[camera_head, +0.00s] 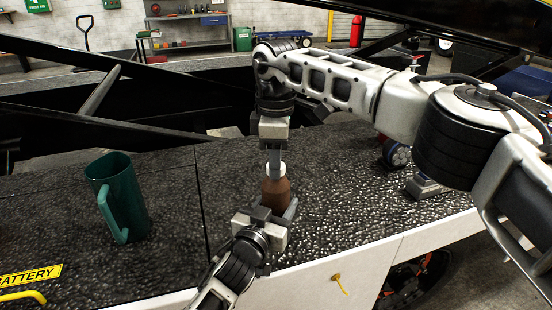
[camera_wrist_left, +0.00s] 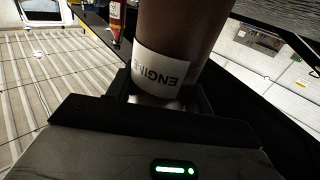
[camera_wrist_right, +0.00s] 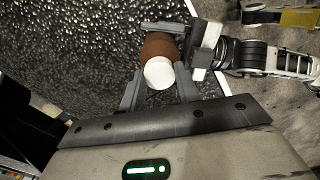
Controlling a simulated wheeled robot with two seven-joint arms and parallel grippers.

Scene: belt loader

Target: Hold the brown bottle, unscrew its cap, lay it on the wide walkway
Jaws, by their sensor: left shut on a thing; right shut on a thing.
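The brown bottle (camera_head: 276,193) stands upright over the black textured walkway (camera_head: 330,200). My left gripper (camera_head: 275,208) is shut on its lower body from the near side. The left wrist view shows the bottle (camera_wrist_left: 178,35) close up with a white label reading "ENGINE". The white cap (camera_head: 275,169) is at the top of the bottle. My right gripper (camera_head: 274,163) points down from above and is shut on the cap. The right wrist view shows the cap (camera_wrist_right: 159,73) between its fingers, with the bottle (camera_wrist_right: 161,46) beneath. I cannot tell whether the thread is loosened.
A green mug (camera_head: 118,196) stands on the walkway to the left. A blue-and-grey round item (camera_head: 397,154) and a grey block (camera_head: 427,186) are at the right. Black beams cross behind. The walkway's white front edge (camera_head: 350,254) is close to the bottle.

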